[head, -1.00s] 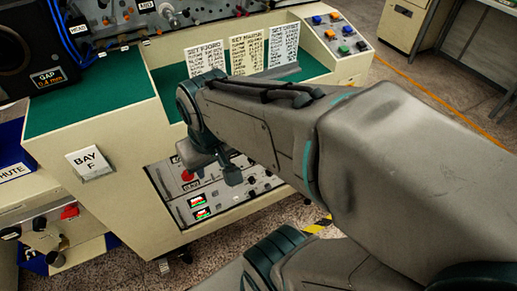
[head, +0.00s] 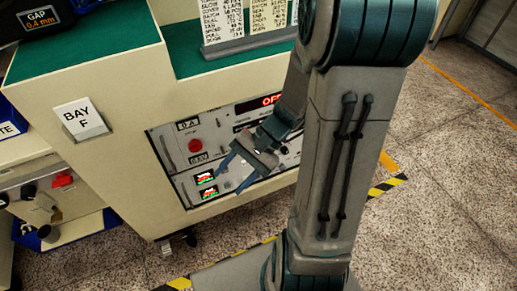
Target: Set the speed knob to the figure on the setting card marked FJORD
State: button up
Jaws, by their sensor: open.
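The control panel (head: 219,138) is set in the front of the cream bench. It has a red button (head: 195,146), a red-lit display (head: 270,100) that seems to read OFF, and two small lit screens (head: 206,178). My gripper (head: 234,177) is open and empty in front of the panel, its fingers pointing down and left. It hides part of the panel, and I cannot make out which control is the speed knob. The leftmost setting card (head: 222,20), headed FJORD in the earlier view, stands on the bench; its heading is cut off by the top edge.
Another setting card (head: 268,14) stands to its right in the same holder. A BAY F sign (head: 80,119) is on the bench front, left of the panel. A red-handled control (head: 62,180) and blue bins are at the far left. The floor at right is clear.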

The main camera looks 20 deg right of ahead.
jog(key=w+d+f+m+t+y+b, duration=0.25)
jog(key=w+f+m+t+b, duration=0.3)
jog(key=f, duration=0.35)
jog(key=w+d+f+m+t+y+b, duration=0.2)
jog(key=w+d+f+m+t+b, duration=0.2)
jog(key=f+m+t+b, duration=0.25)
jog(key=d+f+m+t+h+b, duration=0.35)
jog(key=d+f+m+h, duration=0.4)
jog(key=f, duration=0.35)
jog(key=d+f+m+t+h+b, duration=0.35)
jog(key=d+f+m+h, duration=0.35)
jog(key=f, duration=0.3)
jog(key=w+m+b, duration=0.1)
jog(key=w+b, duration=0.2)
jog(key=w, duration=1.1)
jog(key=shift+a+t+y, duration=0.2)
jog(key=shift+t+y, duration=0.1)
jog(key=shift+t, duration=0.1)
jog(key=shift+w+f, duration=0.1)
jog(key=c, duration=1)
